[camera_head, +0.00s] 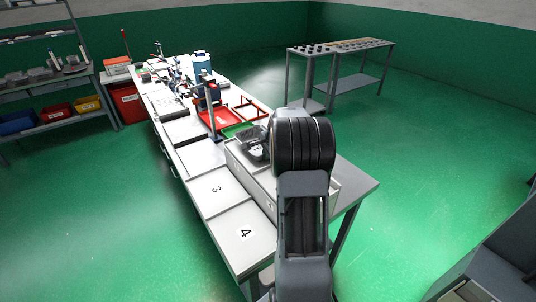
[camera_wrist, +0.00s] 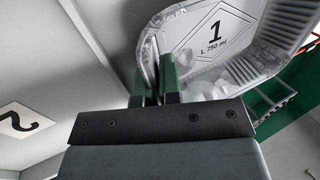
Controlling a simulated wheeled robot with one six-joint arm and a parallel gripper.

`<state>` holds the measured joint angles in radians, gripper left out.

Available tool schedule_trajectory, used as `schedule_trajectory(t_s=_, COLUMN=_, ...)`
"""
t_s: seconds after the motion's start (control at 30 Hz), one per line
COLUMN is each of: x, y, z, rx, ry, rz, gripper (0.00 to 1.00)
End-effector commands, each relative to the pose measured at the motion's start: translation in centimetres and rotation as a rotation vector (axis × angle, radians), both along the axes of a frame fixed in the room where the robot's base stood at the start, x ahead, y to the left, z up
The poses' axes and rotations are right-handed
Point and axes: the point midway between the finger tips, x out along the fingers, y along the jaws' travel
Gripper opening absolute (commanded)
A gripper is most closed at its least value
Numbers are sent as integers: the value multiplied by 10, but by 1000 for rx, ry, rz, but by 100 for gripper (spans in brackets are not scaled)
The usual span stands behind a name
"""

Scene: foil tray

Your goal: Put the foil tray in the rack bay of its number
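The foil tray (camera_wrist: 205,45) is a shiny pale tray with a label reading "1" and "L 750 ml". It fills the upper middle of the wrist view. My gripper (camera_wrist: 154,80) has its two dark green fingers close together on the tray's left side wall, with the wall's edge between them. In the head view the tray (camera_head: 256,148) shows partly, left of my arm, and my fingers are hidden. White bays marked 3 (camera_head: 216,189) and 4 (camera_head: 245,233) lie along the bench's near left side. A panel marked 2 (camera_wrist: 20,122) shows at the left of the wrist view.
A pale low-walled box (camera_head: 262,185) stands on the bench beside the bays, partly behind my arm. The green floor left of the bench is clear.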

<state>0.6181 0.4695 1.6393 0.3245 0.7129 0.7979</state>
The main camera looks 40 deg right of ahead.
Motion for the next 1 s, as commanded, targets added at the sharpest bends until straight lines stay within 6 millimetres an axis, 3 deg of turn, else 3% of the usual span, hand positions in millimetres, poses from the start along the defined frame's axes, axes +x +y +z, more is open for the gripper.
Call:
schedule_trajectory(t_s=0.2, x=0, y=0, z=-3, rx=0, ry=0, rz=0, gripper=0)
schedule_trajectory(t_s=0.23, x=0, y=0, z=-3, rx=0, ry=0, rz=0, gripper=7)
schedule_trajectory(t_s=0.53, x=0, y=0, z=-3, rx=0, ry=0, rz=0, gripper=34)
schedule_trajectory(t_s=0.83, x=-1, y=0, z=0, rx=0, ry=0, rz=0, gripper=34)
schedule_trajectory(t_s=1.0, x=-10, y=0, z=20, rx=-3, ry=-3, rz=0, gripper=34)
